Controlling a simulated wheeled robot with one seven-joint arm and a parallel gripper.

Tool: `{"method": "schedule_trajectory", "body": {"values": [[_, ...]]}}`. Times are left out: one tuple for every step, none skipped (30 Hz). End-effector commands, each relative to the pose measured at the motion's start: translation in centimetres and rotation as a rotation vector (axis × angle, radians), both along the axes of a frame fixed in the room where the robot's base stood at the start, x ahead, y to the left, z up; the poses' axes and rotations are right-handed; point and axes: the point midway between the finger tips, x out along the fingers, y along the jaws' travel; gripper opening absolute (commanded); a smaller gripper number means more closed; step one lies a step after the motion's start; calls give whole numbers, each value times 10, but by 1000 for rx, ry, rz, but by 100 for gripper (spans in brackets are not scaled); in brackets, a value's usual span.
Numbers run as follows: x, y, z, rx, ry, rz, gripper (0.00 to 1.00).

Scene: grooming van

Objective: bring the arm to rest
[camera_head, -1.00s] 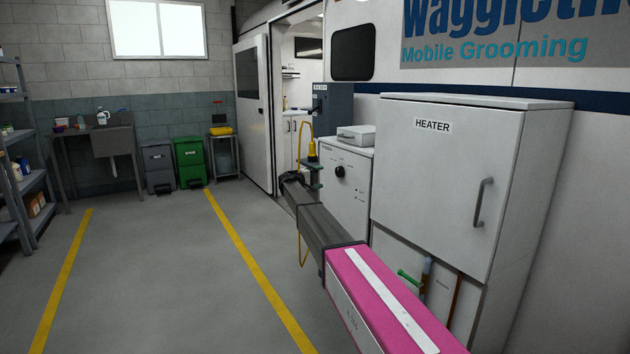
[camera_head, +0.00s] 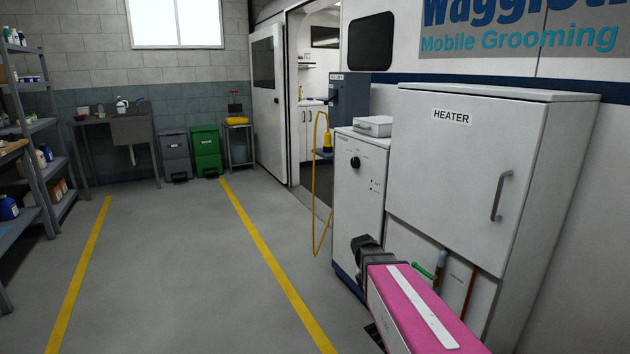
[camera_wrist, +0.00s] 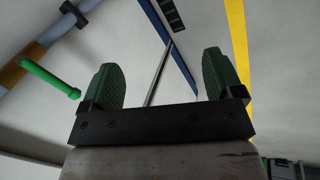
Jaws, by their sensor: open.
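My arm shows in the head view as a pink link (camera_head: 425,315) with a dark joint at its far end, low in front of the heater cabinet. My gripper is not clearly visible in the head view. In the wrist view my gripper (camera_wrist: 162,72) has its two green ribbed fingers wide apart, with nothing between them. The wrist view looks past the fingers at pale surfaces, a blue stripe and a yellow line.
The heater cabinet (camera_head: 450,180) and a smaller white unit (camera_head: 360,185) stand close by at the right. A green valve handle (camera_wrist: 47,78) is beside a pipe at left in the wrist view. A yellow cable (camera_head: 315,200) hangs near the van doorway. Open floor (camera_head: 170,270) lies left.

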Motion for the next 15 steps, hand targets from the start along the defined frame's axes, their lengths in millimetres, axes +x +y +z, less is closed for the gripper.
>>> {"method": "schedule_trajectory", "body": {"values": [[-41,2,-1,62,13,-26,86],[-55,4,-2,98,18,-40,86],[-72,7,-4,142,24,-57,86],[-83,9,-5,172,29,-69,86],[-92,12,-5,198,32,-80,86],[-103,14,-6,229,36,-91,86],[-108,16,-6,247,38,-99,86],[-113,18,-6,264,39,-106,86],[-117,19,-6,279,41,-112,86],[-119,20,-6,287,42,-116,86],[-120,20,-7,293,42,-118,86],[-120,20,-7,293,42,-118,86],[-120,20,-7,293,42,-118,86],[-120,20,-7,293,42,-118,86],[-120,20,-7,293,42,-118,86]]}}
